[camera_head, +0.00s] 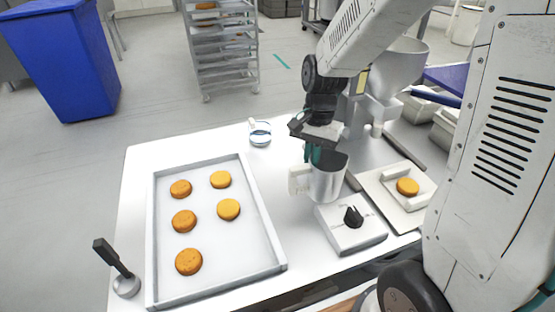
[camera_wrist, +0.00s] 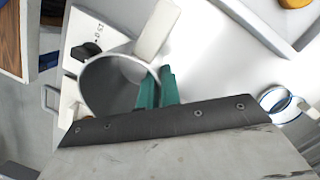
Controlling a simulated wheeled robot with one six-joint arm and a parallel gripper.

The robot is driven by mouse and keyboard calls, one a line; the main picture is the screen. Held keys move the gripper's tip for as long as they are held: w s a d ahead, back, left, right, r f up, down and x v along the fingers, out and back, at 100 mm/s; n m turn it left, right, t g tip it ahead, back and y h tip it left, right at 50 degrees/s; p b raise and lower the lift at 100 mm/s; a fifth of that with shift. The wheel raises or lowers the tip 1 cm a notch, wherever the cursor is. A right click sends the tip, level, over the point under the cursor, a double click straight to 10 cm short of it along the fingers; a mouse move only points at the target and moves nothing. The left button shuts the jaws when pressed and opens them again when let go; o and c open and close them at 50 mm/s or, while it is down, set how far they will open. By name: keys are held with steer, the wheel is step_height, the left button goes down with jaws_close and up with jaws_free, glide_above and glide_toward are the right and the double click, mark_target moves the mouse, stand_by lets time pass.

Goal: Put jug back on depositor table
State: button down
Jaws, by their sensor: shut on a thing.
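The jug (camera_head: 328,182) is a grey metal cup with a white block handle (camera_head: 299,180) on its left side. My gripper (camera_head: 313,154) is above it, with its green fingers shut on the jug's rim. In the wrist view the jug's open mouth (camera_wrist: 108,84) lies left of the green fingers (camera_wrist: 158,88). The jug is upright or nearly so, over the white table (camera_head: 288,200), just behind a white box with a black knob (camera_head: 352,215). I cannot tell whether its base touches the table. The depositor, with a metal hopper (camera_head: 398,66), stands behind on the right.
A tray (camera_head: 276,262) with several orange-brown rounds (camera_head: 184,221) fills the table's left. A black-handled tool (camera_head: 124,286) is at front left. One round (camera_head: 407,187) sits on a white holder at right. Bare table lies between tray and jug.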

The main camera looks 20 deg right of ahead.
steer(key=shift+w+a+f, duration=0.85)
steer(key=shift+w, duration=1.55)
steer(key=shift+w+a+f, duration=0.8)
steer(key=shift+w+a, duration=0.1)
steer(key=shift+w, duration=1.55)
steer(key=shift+w+a+f, duration=0.85)
steer(key=shift+w, duration=1.55)
steer(key=shift+f, duration=0.15)
steer(key=c, duration=1.6)
jaws_free()
